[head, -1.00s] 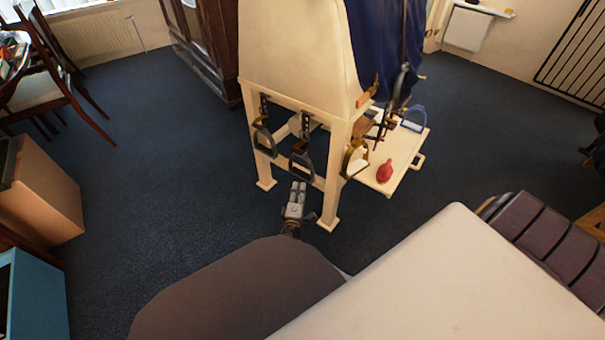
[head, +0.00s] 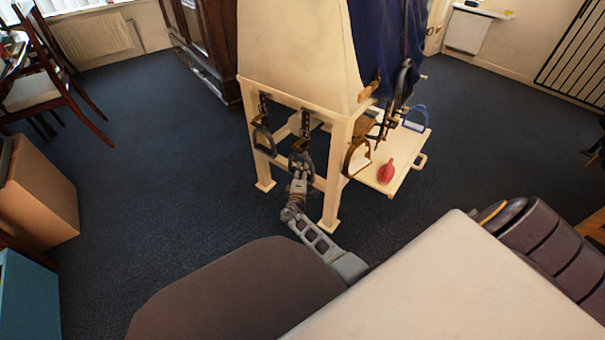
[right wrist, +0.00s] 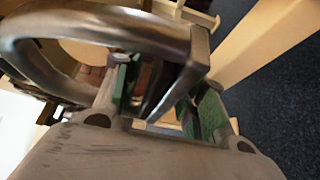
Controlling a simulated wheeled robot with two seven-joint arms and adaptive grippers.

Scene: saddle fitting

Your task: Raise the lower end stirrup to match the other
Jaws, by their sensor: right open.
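Two dark metal stirrups hang on straps at the near end of the cream stand: a left one (head: 262,140) and a right one (head: 296,158), which sits lower in the head view. My right gripper (head: 301,171) is at the lower stirrup, coming from below. In the right wrist view, the open right gripper (right wrist: 160,100) has green pads. The stirrup's curved metal (right wrist: 100,28) crosses just beyond the fingers, and part of its frame appears between them. I cannot tell whether they touch. My left gripper is not in view.
The stand's cream leg (head: 333,185) is close right of the gripper. A bronze stirrup (head: 346,160) and a blue stirrup (head: 416,112) are farther right. A red object (head: 386,172) lies on a low cream shelf (head: 408,158).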

